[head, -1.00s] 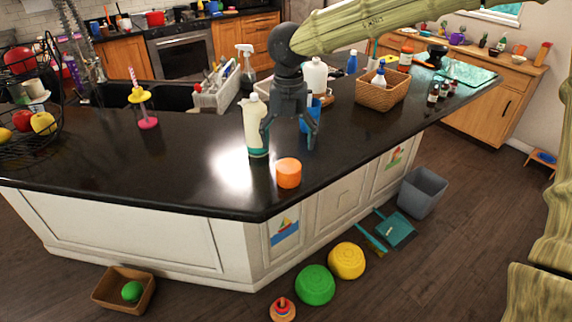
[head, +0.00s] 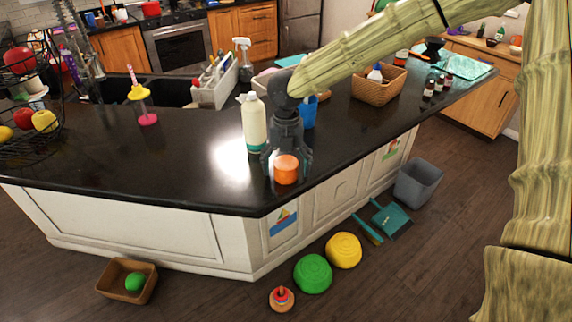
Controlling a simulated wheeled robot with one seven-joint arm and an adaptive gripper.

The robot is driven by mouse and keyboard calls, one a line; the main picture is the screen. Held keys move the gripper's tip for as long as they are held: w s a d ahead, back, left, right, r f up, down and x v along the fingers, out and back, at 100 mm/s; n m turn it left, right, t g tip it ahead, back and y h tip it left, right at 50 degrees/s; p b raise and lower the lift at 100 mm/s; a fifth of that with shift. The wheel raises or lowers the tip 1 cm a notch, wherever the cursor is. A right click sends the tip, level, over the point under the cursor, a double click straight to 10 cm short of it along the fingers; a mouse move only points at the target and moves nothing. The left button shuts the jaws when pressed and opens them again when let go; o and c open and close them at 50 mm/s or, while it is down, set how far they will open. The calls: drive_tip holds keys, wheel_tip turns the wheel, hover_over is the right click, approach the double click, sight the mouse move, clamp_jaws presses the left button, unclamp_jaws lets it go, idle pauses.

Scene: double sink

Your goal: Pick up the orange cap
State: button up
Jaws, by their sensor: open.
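The orange cap (head: 286,170) stands on the black countertop near its front corner, in the head view. My gripper (head: 286,168) is low over the counter with its dark fingers open on both sides of the cap. I cannot tell whether the fingers touch it. The cap's top is close under the gripper's palm.
A white bottle with a teal base (head: 254,124) stands just left of and behind my gripper. A blue cup (head: 309,113) is behind it to the right. A wicker basket (head: 378,88) stands farther back.

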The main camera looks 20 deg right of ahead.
drive_tip(key=c, duration=0.8)
drive_tip(key=shift+c, duration=0.2)
drive_tip(key=shift+r, duration=0.1)
